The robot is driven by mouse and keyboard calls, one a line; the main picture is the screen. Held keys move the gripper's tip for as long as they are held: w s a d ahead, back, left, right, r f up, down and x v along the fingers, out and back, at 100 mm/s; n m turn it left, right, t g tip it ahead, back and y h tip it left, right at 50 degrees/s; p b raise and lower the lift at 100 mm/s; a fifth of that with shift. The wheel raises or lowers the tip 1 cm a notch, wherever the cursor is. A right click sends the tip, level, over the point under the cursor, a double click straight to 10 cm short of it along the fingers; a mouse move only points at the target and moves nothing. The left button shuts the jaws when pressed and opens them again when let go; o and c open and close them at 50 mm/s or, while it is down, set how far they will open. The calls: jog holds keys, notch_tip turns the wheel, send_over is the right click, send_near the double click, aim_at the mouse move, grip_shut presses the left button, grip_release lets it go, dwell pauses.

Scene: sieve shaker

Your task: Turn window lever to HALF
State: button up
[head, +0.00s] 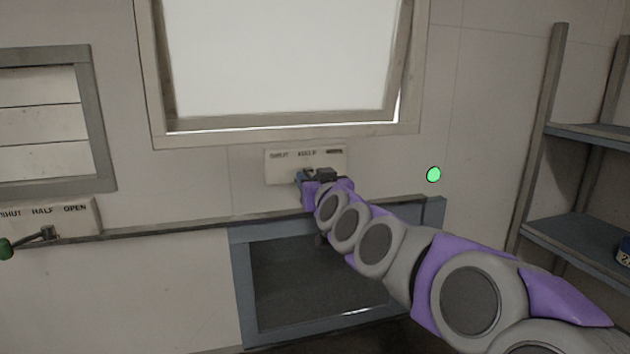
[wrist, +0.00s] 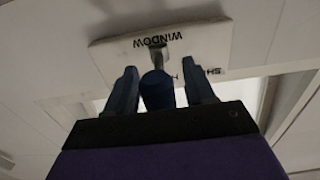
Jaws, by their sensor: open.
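The window lever shows in the wrist view as a grey metal stem with a blue rounded handle (wrist: 157,92), standing out from its white label plate (wrist: 205,42). The plate reads WINDOW, with part of SHUT and an H showing. My gripper (wrist: 159,68) is open, with one blue finger on each side of the handle and small gaps between. In the head view my gripper (head: 316,176) is in front of the plate (head: 280,163) under the window (head: 280,60) and hides most of the lever. The window sash stands slightly tilted, with a bright gap at its lower edge.
At the left, another SHUT HALF OPEN plate (head: 85,213) carries a lever with a green knob (head: 6,249), below a louvred vent (head: 40,120). A rail (head: 170,230) and a blue-grey framed opening (head: 300,285) lie below. A green disc (head: 433,174) and shelves (head: 580,245) are at the right.

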jog(key=p+v, duration=0.1)
jog(key=v, duration=1.6)
jog(key=shift+s+p, duration=0.2)
jog(key=shift+p, duration=0.15)
